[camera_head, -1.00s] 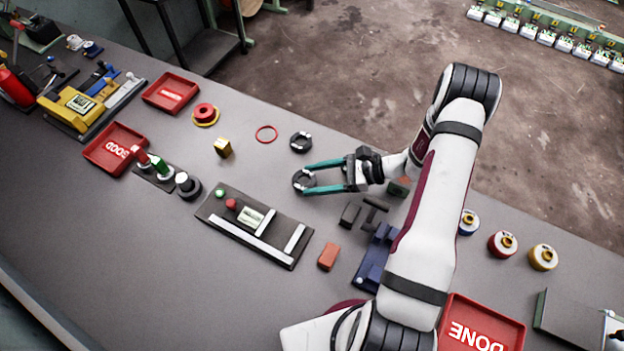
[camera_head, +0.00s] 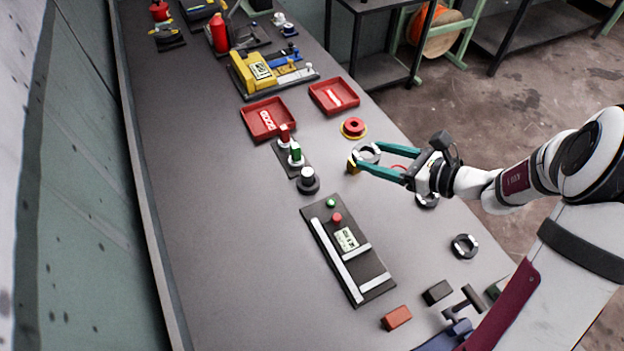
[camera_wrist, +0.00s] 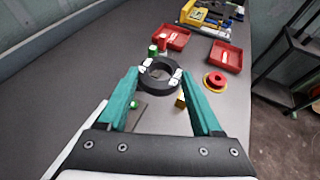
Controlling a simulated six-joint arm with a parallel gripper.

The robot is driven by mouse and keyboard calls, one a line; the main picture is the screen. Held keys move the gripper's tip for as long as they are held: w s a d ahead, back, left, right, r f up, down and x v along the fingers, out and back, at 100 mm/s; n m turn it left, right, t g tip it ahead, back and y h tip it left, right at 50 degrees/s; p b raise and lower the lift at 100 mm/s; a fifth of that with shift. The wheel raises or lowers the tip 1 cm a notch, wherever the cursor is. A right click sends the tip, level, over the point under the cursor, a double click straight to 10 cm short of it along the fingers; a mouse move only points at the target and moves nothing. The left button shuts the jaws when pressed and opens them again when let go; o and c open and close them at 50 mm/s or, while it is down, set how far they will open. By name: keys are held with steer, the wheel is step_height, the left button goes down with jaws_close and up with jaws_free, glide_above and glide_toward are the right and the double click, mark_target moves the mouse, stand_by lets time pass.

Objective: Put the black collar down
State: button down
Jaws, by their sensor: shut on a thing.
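My gripper (camera_head: 364,158) reaches in from the right with teal fingers. It is shut on a black collar (camera_head: 367,149), a dark ring with light marks. In the wrist view the collar (camera_wrist: 146,84) sits between the two fingertips (camera_wrist: 158,77), its hole facing the camera. It appears to be held above the table; the exact height cannot be told. Two other dark collars lie on the table, one partly hidden below my gripper (camera_head: 427,203) and one further right (camera_head: 464,246).
A yellow block (camera_head: 352,166) and a red flanged part (camera_head: 353,128) are near the fingertips. A post with a white top (camera_head: 308,178), red and green pegs (camera_head: 295,155) and two red trays (camera_head: 334,96) stand left and behind. A dark fixture plate (camera_head: 347,250) lies in front. Bare table is left.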

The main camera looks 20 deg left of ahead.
steer(key=a+f, duration=0.3)
steer(key=a, duration=0.1)
steer(key=a+f, duration=0.7)
steer(key=a, duration=0.1)
steer(key=shift+w+a+f, duration=0.2)
steer(key=shift+a, duration=0.15)
steer(key=shift+f, duration=0.3)
steer(key=shift+f, duration=0.25)
steer(key=shift+c, duration=0.2)
jaws_free()
